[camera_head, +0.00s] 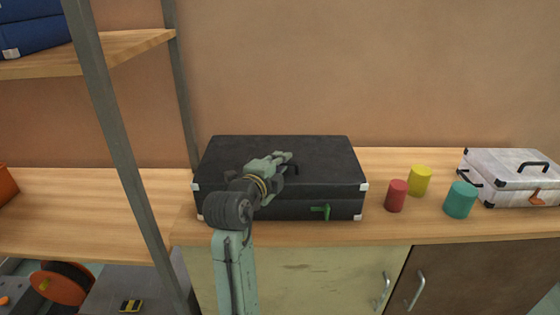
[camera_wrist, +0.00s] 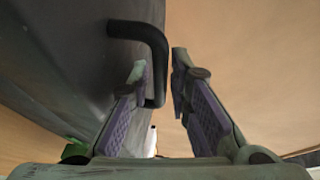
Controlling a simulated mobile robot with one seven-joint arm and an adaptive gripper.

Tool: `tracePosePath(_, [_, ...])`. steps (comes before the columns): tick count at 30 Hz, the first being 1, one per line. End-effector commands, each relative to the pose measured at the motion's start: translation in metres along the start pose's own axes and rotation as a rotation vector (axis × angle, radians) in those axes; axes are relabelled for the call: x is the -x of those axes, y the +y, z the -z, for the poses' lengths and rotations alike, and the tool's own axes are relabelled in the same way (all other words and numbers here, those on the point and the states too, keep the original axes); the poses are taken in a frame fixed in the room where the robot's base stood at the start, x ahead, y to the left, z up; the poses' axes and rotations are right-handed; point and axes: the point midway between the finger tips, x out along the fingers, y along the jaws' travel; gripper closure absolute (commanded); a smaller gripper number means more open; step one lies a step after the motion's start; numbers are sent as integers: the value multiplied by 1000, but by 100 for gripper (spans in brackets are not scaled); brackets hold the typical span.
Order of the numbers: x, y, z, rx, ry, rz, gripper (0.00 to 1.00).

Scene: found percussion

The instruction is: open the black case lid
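The black case (camera_head: 225,160) lies flat on the wooden counter with its lid down. It has pale metal corners and a green latch (camera_head: 321,211) on its front. My gripper (camera_head: 284,161) is over the lid, near its dark handle, which is mostly hidden in the head view. In the wrist view the case's dark surface (camera_wrist: 60,55) fills the left side. The bent black handle (camera_wrist: 152,38) reaches between the purple-padded fingers of my gripper (camera_wrist: 160,75). The fingers are apart. The handle is close to the left finger; I cannot tell whether they touch.
Red (camera_head: 396,196), yellow (camera_head: 420,180) and teal (camera_head: 460,199) cylinders stand right of the case. A white case (camera_head: 505,178) is at the far right. A grey shelf post (camera_head: 110,110) rises at the left. Counter between the black case and the cylinders is narrow.

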Motion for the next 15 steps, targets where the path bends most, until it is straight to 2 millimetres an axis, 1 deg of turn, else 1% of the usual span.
tracePosePath(9, [-2,0,0,0,-1,0,82])
tracePosePath(15, [-2,0,0,0,-1,0,96])
